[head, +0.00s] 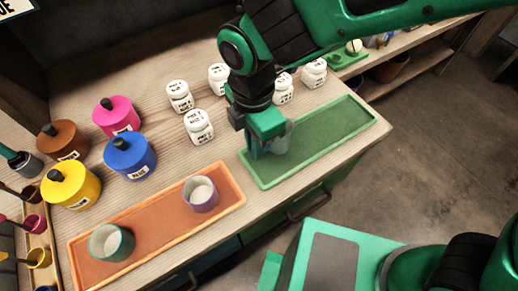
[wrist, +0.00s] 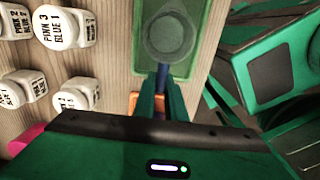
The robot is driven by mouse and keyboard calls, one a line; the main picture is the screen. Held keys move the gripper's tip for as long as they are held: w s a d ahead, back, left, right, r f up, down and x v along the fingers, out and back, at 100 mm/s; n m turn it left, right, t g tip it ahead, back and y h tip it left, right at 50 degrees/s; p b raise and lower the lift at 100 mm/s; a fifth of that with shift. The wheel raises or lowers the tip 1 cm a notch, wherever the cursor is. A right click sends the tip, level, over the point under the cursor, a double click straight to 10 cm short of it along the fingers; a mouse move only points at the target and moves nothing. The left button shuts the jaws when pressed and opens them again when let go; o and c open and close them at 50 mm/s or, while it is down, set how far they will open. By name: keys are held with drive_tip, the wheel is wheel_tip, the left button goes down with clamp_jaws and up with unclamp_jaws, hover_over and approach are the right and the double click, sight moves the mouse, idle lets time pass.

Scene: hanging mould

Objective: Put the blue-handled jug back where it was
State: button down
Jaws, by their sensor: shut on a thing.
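My gripper (head: 259,146) is shut on the blue handle of a clear, greyish jug (head: 279,138). The jug is at the left end of the green tray (head: 322,143), partly hidden behind my fingers. In the wrist view the jug (wrist: 167,38) shows from above as a round rim, over the green tray (wrist: 205,62), with its handle between my fingers (wrist: 161,92). It looks upright. I cannot tell whether its base touches the tray. An orange tray (head: 150,229) at the front left holds a green-rimmed cup (head: 111,243) and a purple cup (head: 200,194), both with pale contents.
White labelled jars (head: 199,127) stand behind my gripper, close to the green tray. Blue (head: 130,156), yellow (head: 71,186), pink (head: 116,117) and brown (head: 62,143) lidded pots stand at the left. The right part of the green tray is empty. A shelf (head: 415,64) lies beyond the bench.

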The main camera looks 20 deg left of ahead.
drive_tip(key=shift+f, duration=2.05)
drive_tip(key=c, duration=1.8)
unclamp_jaws()
wheel_tip(320, 180, up, 12)
drive_tip(key=shift+r, duration=0.1)
drive_tip(key=shift+w+d, duration=0.1)
